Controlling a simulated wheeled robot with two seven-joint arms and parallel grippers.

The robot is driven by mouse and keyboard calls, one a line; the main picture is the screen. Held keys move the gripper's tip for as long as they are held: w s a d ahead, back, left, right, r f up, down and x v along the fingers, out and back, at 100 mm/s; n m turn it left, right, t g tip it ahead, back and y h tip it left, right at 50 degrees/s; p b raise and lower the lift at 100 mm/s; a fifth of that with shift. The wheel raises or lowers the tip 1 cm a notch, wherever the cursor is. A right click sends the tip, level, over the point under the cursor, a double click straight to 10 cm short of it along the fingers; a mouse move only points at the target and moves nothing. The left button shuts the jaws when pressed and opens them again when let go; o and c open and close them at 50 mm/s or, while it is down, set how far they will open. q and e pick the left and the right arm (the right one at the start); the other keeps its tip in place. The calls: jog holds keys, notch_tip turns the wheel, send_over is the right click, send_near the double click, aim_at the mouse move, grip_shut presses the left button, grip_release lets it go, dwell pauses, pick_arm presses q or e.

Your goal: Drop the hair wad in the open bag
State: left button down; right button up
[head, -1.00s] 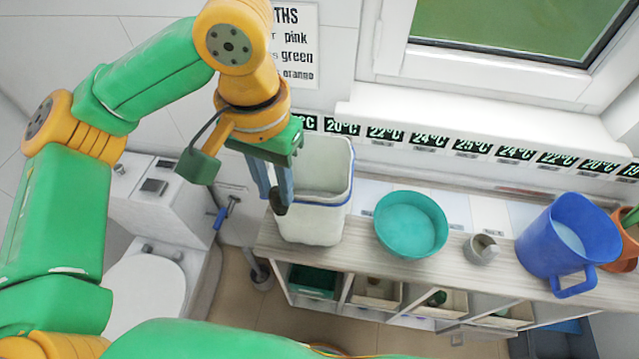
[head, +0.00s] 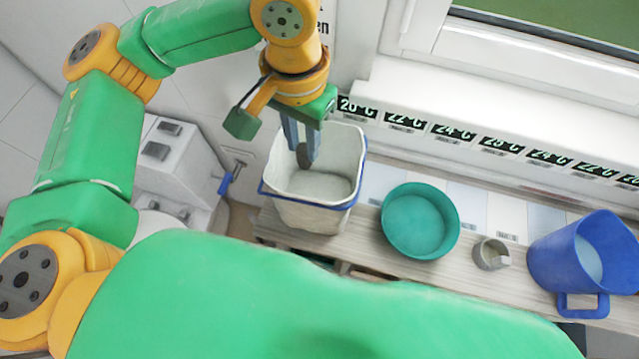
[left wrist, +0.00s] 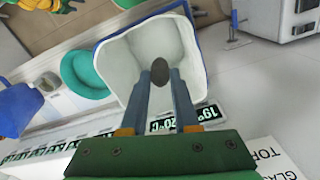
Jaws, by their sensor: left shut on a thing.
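The hair wad (head: 304,157) is a small dark oval lump between the fingertips of my left gripper (head: 302,150), which is shut on it. The open bag (head: 313,219) is a white, square-mouthed container with a blue band, standing at the left end of the shelf top. In the head view the wad hangs over the bag's open mouth. In the left wrist view the wad (left wrist: 160,71) sits at the fingertips against the bag's pale inside (left wrist: 150,40). My right gripper does not show.
A teal bowl (head: 420,222) stands right of the bag, then a small grey cup (head: 491,254) and a blue jug (head: 570,262). Temperature labels line the wall ledge behind. A toilet cistern (head: 172,165) is at the left.

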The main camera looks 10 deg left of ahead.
pick_arm(q)
jog(key=shift+w+f, duration=0.15)
jog(key=shift+w, duration=0.2)
jog(key=c, duration=1)
grip_release()
jog(key=o, duration=0.4)
jog(key=shift+s, duration=0.15)
notch_tip(320, 180, up, 7)
jog(key=shift+f, duration=0.1)
jog(key=shift+s+r, duration=0.15)
jog(key=shift+r, duration=0.15)
jog(key=shift+f, duration=0.1)
